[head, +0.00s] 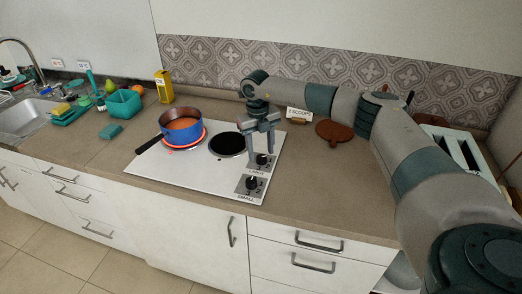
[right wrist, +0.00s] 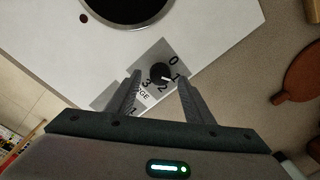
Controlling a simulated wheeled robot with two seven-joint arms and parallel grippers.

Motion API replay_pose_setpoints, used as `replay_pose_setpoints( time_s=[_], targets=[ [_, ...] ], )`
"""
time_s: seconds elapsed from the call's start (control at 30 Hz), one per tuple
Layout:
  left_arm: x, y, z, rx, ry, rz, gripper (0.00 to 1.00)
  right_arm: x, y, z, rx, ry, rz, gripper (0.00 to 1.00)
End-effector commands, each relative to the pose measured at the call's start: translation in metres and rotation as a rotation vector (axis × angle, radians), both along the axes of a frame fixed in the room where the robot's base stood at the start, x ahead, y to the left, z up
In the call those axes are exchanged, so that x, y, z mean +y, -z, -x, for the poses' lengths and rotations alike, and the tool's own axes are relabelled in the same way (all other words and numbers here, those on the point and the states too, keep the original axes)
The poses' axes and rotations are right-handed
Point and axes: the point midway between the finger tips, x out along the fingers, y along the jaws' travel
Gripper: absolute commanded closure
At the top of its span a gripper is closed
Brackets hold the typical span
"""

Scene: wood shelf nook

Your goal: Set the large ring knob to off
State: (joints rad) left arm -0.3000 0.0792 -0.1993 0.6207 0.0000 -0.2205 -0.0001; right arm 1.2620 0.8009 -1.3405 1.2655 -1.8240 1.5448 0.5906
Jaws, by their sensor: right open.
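The large ring knob (right wrist: 161,72) is black and round, on a grey plate marked 0, 1, 2, 3. Its white pointer line appears to aim between 1 and 2, not at 0. In the head view the large knob (head: 262,160) sits on the white cooktop (head: 205,178), above the small knob (head: 251,183). The large ring (head: 189,146) glows red under a blue pot (head: 181,127). My right gripper (head: 265,151) points down, open and empty, over the large knob; in the right wrist view its fingers (right wrist: 160,78) are either side of the knob. My left gripper is out of view.
A dark unlit ring (head: 227,145) lies left of the knobs. A yellow oil box (head: 164,87) stands behind the pot. A brown board (head: 335,134) and small sign (head: 299,114) lie right of the cooktop. A white toaster (head: 455,145) stands far right. Front counter right is clear.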

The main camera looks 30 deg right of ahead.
Motion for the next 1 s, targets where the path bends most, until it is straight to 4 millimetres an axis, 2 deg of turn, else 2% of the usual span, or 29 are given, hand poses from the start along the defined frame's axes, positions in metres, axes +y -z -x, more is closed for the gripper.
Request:
replay_pose_setpoints(
  time_s=[0.2, 0.53, 0.57, 0.7, 0.73, 1.0],
  targets=[
    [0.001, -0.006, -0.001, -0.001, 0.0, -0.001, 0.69, -0.001, 0.016, 0.0, 0.0, 0.0, -0.001, 0.53],
    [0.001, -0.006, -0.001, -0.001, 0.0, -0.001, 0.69, -0.001, 0.019, 0.0, -0.001, 0.001, -0.001, 0.53],
    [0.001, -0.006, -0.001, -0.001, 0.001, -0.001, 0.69, -0.001, 0.019, 0.0, -0.001, 0.001, -0.001, 0.55],
    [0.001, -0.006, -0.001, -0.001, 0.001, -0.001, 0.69, -0.001, 0.019, 0.0, -0.001, 0.0, -0.001, 0.89],
    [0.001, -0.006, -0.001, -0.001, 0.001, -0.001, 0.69, -0.001, 0.019, 0.0, -0.001, 0.001, -0.001, 0.94],
    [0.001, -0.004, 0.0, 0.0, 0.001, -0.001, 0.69, -0.001, 0.019, 0.0, -0.001, -0.009, 0.0, 0.94]
  ],
)
